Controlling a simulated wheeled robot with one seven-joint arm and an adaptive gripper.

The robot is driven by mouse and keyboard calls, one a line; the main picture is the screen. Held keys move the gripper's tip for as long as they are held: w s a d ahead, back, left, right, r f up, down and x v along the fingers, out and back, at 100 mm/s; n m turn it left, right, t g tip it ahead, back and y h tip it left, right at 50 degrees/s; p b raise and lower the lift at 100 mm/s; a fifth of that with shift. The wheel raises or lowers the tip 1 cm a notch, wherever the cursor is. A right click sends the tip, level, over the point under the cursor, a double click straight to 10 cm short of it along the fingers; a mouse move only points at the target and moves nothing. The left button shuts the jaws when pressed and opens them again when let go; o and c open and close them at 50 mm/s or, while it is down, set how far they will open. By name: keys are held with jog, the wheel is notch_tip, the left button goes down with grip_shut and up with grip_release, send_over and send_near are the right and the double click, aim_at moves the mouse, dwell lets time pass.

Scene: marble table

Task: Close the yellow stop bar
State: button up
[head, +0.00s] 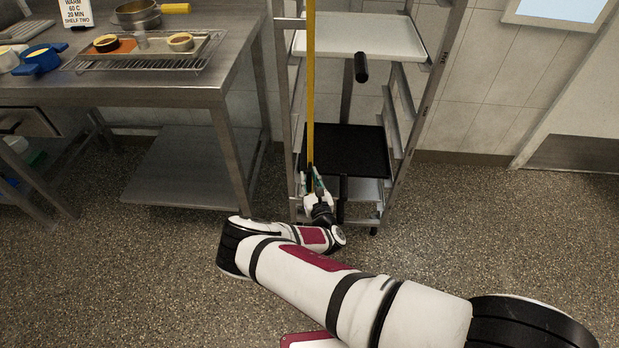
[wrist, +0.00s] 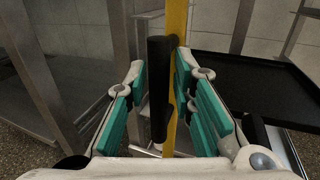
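The yellow stop bar (head: 311,85) stands upright along the left front of a metal tray rack. It also shows in the wrist view (wrist: 177,22), running down between my fingers. A black upright handle (wrist: 159,90) is in front of the bar there, also between the fingers. My gripper (head: 316,187) is at the lower part of the bar, low on the rack. In the wrist view my gripper (wrist: 160,68) is open, with green pads on both sides of the handle. The right pads are close to the bar; contact is unclear. The bar's lower end is partly hidden.
The rack (head: 440,75) holds a white tray (head: 360,38) high and a black tray (head: 350,148) lower. A black knob (head: 361,67) sticks out below the white tray. A steel table (head: 190,88) stands left of the rack. The floor to the right is clear.

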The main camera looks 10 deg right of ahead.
jog(key=s+d, duration=0.1)
jog(key=s, duration=1)
jog(key=shift+s+d, duration=0.35)
jog(key=shift+d, duration=0.05)
